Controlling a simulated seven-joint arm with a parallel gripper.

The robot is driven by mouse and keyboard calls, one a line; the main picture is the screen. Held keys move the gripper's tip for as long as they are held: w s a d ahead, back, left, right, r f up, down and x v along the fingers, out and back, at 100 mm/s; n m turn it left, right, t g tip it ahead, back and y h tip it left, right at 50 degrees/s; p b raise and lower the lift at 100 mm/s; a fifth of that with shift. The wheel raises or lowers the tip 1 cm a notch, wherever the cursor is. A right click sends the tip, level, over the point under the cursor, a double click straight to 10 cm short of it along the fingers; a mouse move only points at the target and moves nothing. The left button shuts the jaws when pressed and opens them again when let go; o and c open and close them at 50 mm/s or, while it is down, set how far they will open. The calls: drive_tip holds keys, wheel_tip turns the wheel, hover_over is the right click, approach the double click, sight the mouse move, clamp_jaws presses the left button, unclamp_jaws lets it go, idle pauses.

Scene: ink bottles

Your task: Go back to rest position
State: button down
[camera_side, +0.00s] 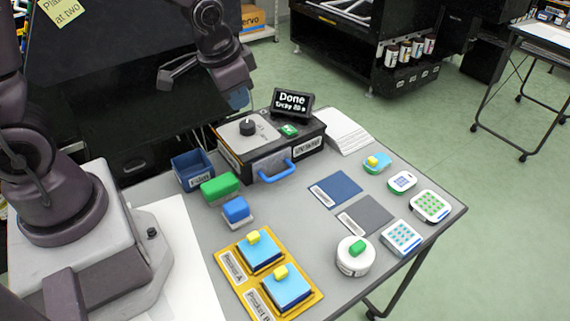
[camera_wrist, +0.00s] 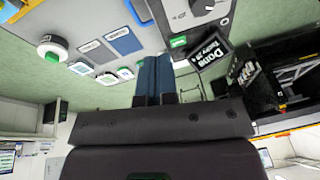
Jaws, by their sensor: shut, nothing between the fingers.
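My gripper (camera_side: 239,98) is up in the air behind the dark machine at the back of the table, clear of everything on it. In the wrist view its two blue fingers (camera_wrist: 153,77) lie side by side, shut, with nothing seen between them. The dark machine (camera_side: 266,142) has a knob, a green button and a blue handle (camera_side: 277,173). A small black display (camera_side: 292,103) on it reads "Done" above a smaller line.
On the table are a blue bin (camera_side: 193,171), a green block (camera_side: 220,187), a blue block (camera_side: 236,209), a yellow tray (camera_side: 310,298) with two blue pieces, a round white container (camera_side: 354,262), flat pads and several small plates. The air around my gripper looks free.

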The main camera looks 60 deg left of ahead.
drive_tip(key=s+d+r+n+t, duration=0.1)
drive_tip(key=s+d+r, duration=0.3)
drive_tip(key=s+r, duration=0.9)
drive_tip(key=shift+r+n+t+h, duration=0.4)
drive_tip(key=shift+r+t, duration=0.05)
drive_tip(key=shift+t, duration=0.35)
